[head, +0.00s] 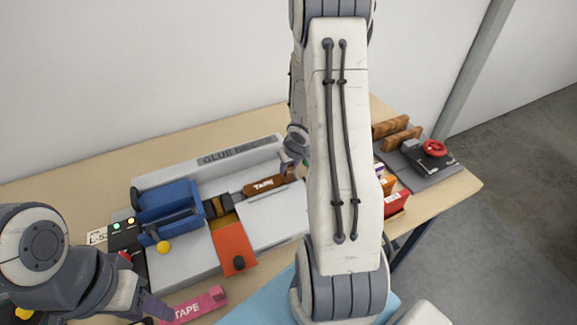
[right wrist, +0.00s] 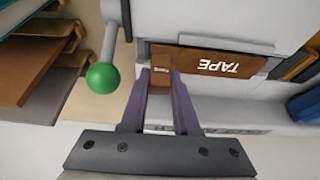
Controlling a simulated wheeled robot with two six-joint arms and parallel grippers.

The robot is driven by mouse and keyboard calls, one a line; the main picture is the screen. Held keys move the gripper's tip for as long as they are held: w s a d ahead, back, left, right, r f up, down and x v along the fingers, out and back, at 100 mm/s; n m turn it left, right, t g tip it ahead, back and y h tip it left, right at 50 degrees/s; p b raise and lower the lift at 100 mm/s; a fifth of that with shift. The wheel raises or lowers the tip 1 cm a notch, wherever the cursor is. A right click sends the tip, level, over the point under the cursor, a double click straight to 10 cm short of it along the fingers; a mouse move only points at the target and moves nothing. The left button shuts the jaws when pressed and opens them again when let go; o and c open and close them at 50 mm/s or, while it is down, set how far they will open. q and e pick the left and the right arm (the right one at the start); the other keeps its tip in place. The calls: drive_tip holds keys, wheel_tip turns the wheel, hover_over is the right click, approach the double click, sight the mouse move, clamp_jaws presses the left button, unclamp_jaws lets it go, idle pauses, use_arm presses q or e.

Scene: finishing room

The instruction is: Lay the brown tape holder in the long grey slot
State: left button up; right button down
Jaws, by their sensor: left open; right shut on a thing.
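The brown tape holder (head: 264,186), lettered TAPE, is at the glue binder, right of the dark and yellow parts. In the right wrist view the holder (right wrist: 220,64) has its end between the fingers of my right gripper (right wrist: 163,82), which is shut on it. The long grey slot (right wrist: 226,43) shows as a dark grey strip along the holder's edge. I cannot tell whether the holder rests in it or is just above. In the head view my right arm hides part of that area. My left gripper (head: 135,312) is open at the lower left, near a pink tape holder (head: 196,305).
The glue binder (head: 238,155) carries a blue clamp (head: 170,210) and an orange plate (head: 232,242). A green knob (right wrist: 103,77) on a lever stands close beside my right gripper. Wooden blocks (head: 398,138) and a red-handled device (head: 432,150) stand at the right.

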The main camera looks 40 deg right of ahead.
drive_tip(key=shift+f+b, duration=0.5)
drive_tip(key=shift+f, duration=0.1)
drive_tip(key=c, duration=0.9)
unclamp_jaws()
drive_tip(key=p+v, duration=0.8)
drive_tip(key=v, duration=0.3)
drive_tip(key=shift+p, duration=0.3)
